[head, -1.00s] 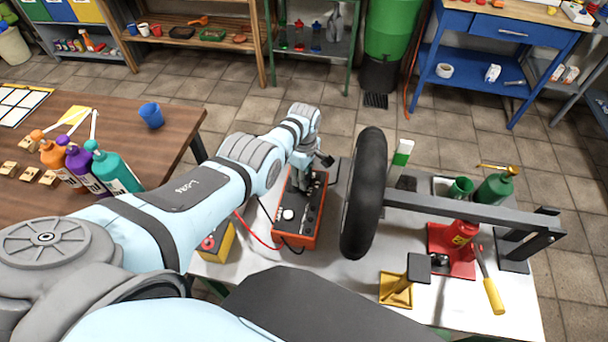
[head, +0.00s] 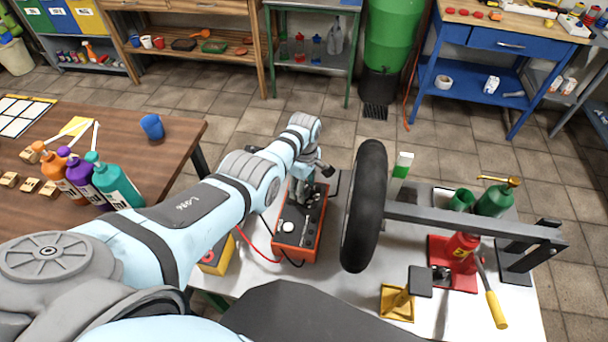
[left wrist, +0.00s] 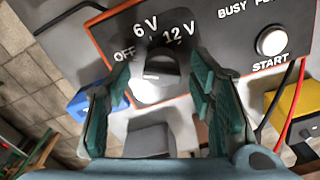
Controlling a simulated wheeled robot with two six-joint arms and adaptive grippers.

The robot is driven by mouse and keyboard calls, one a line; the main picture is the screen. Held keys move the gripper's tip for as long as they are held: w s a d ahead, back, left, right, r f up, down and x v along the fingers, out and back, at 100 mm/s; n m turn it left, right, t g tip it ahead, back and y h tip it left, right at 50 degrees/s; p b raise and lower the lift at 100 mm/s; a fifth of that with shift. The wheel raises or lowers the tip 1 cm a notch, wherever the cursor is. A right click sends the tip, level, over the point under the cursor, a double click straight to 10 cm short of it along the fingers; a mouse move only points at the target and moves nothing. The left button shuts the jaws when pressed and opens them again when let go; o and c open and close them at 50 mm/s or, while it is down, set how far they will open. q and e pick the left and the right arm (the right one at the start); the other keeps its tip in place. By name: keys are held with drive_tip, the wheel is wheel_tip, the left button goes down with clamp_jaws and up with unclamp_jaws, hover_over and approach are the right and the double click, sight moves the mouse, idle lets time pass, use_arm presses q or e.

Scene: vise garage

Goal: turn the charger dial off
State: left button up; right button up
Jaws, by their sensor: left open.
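The orange-and-black charger (head: 283,246) stands on the white bench, left of the black tyre. In the left wrist view its panel (left wrist: 215,55) reads OFF, 6 V and 12 V around a dark dial (left wrist: 165,66) with a pale disc beneath it. Which mark the dial points to is not clear. My left gripper (head: 301,200) is over the far end of the charger. In the left wrist view its teal fingers (left wrist: 160,80) are open, one on each side of the dial; whether they touch it I cannot tell. My right gripper is not in view.
The tyre (head: 363,205) on a grey bar stands close right of the charger. A yellow battery (head: 217,255) with red and black cables is at its left. A red jack (head: 460,255) and yellow stand (head: 397,303) are further right. A wooden table (head: 150,205) with bottles is left.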

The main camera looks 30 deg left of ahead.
use_arm(q)
wheel_tip(320, 180, up, 11)
idle(0.6)
